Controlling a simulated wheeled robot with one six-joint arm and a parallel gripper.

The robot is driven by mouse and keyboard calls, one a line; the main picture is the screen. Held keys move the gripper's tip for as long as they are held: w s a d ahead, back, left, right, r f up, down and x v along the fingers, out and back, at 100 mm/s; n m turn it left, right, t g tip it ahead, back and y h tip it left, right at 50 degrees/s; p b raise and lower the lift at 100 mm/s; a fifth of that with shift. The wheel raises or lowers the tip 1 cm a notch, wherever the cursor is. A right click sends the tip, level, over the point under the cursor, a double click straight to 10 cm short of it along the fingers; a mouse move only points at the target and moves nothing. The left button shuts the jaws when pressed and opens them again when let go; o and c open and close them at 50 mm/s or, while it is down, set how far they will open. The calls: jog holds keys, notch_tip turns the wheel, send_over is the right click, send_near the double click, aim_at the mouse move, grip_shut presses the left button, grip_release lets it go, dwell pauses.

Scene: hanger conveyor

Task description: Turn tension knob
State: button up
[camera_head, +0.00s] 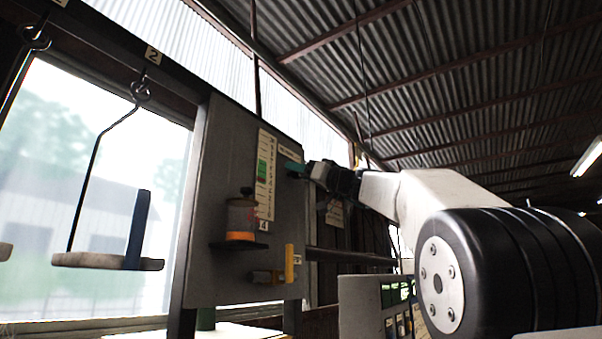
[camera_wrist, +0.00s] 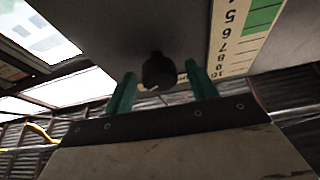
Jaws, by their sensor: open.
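The tension knob (camera_wrist: 158,72) is a dark round knob on the grey panel in the wrist view. My gripper (camera_wrist: 161,68) is open, with one green finger on each side of the knob. Gaps show between the knob and both fingers, and I cannot tell whether the fingertips reach the panel. In the head view my gripper (camera_head: 296,168) is at the upper right part of the grey panel (camera_head: 215,185), and it hides the knob there. A numbered scale with a green band (camera_head: 263,180) is just left of my gripper; the scale also shows in the wrist view (camera_wrist: 238,40).
A jar with an orange band (camera_head: 241,218) stands on a small shelf on the panel. Below it is a yellow lever (camera_head: 289,263). A hanger carrying a blue block (camera_head: 137,230) hangs at the left. A grey box (camera_head: 362,305) stands below my arm.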

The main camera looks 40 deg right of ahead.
jog(key=shift+w+a+r, duration=0.1)
jog(key=shift+w, duration=0.15)
jog(key=c, duration=1)
jog(key=shift+m+h, duration=0.3)
jog(key=shift+m, duration=0.1)
jog(key=m+h, duration=0.1)
jog(key=m, duration=0.1)
jog(key=m+h, duration=0.1)
jog(key=m, duration=0.2)
jog(key=shift+h, duration=0.4)
jog(key=shift+m+h, duration=0.7)
jog(key=shift+m, duration=0.85)
jog(key=shift+m+h, duration=0.7)
jog(key=shift+m, duration=0.85)
